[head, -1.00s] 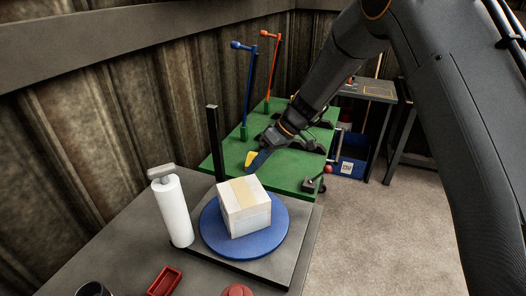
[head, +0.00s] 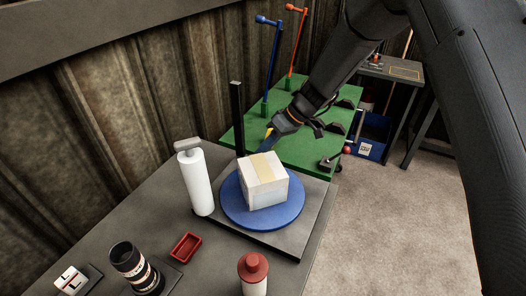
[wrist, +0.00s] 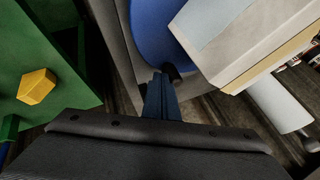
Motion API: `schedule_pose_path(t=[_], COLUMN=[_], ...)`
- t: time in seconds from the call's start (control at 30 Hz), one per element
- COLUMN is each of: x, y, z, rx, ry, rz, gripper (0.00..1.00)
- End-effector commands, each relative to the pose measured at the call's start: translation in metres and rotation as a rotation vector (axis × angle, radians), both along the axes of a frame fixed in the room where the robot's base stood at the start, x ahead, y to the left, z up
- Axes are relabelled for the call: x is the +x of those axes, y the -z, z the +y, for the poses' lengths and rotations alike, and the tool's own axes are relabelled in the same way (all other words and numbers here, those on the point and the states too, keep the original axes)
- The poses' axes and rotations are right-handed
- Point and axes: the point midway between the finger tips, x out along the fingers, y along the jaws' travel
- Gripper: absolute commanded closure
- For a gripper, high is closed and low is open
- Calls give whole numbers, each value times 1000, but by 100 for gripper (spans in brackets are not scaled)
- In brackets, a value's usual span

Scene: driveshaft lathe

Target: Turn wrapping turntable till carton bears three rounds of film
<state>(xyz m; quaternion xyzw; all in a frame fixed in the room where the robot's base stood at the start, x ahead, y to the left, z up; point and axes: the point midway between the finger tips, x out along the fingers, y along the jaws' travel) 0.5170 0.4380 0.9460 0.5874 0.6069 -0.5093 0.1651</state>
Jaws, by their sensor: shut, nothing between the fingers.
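The carton (head: 264,190) is a pale box with a tan strip on top. It sits on the round blue turntable (head: 236,211); both also show in the wrist view, the carton (wrist: 245,45) at upper right and the turntable (wrist: 152,28) at top. Its sides look whitish; I cannot count rounds of film. A white film roll (head: 197,183) stands upright left of the turntable. My gripper (head: 266,146) is shut and empty behind the carton. In the wrist view its blue fingertips (wrist: 161,90) are by a small dark peg (wrist: 171,70) at the turntable's rim; contact is unclear.
A dark post (head: 237,118) rises behind the turntable. A red tray (head: 185,247), a red-capped bottle (head: 253,272) and a camera lens (head: 134,267) stand in front. Behind is a green table (head: 308,151) with blue and orange stands and a yellow block (wrist: 37,86).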

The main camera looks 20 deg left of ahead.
Motion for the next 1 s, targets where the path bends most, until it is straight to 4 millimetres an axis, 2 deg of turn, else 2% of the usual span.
schedule_pose_path(t=[0.43, 1.0], x=[-12, -12], y=[3, 1], z=[24, 25], rx=[1, -1], ry=[-216, -241], rz=[0, 1], gripper=[100, 100])
